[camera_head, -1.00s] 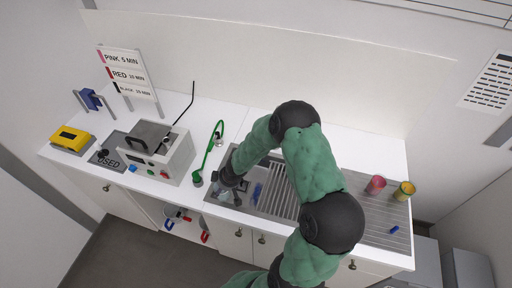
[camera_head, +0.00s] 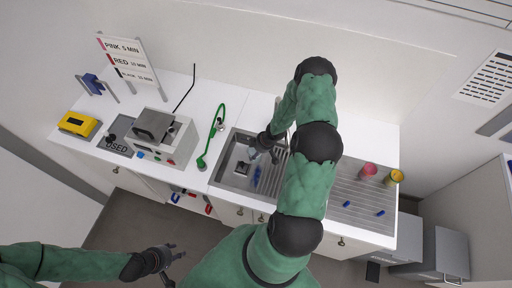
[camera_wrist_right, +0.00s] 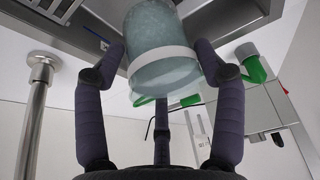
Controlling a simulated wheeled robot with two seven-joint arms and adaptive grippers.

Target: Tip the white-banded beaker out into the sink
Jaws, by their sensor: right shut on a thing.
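The white-banded beaker (camera_wrist_right: 160,28) is clear, bluish glass with a white band around it. My right gripper (camera_wrist_right: 162,62) is shut on it, with a finger on either side. In the head view the beaker (camera_head: 252,153) is small and partly hidden by my right gripper (camera_head: 265,146), which is over the sink (camera_head: 228,172). The beaker looks tilted in the wrist view; whether liquid is in it I cannot tell. My left gripper (camera_head: 170,257) is low in front of the counter, empty, with its fingers apart.
A blue item (camera_head: 257,176) and a dark square (camera_head: 242,168) are in the sink. A pink jar (camera_head: 368,170), a yellow jar (camera_head: 395,177) and small blue pieces (camera_head: 380,212) are on the ribbed drainboard (camera_head: 340,190). A green curved fixture (camera_head: 213,137) stands left of the sink.

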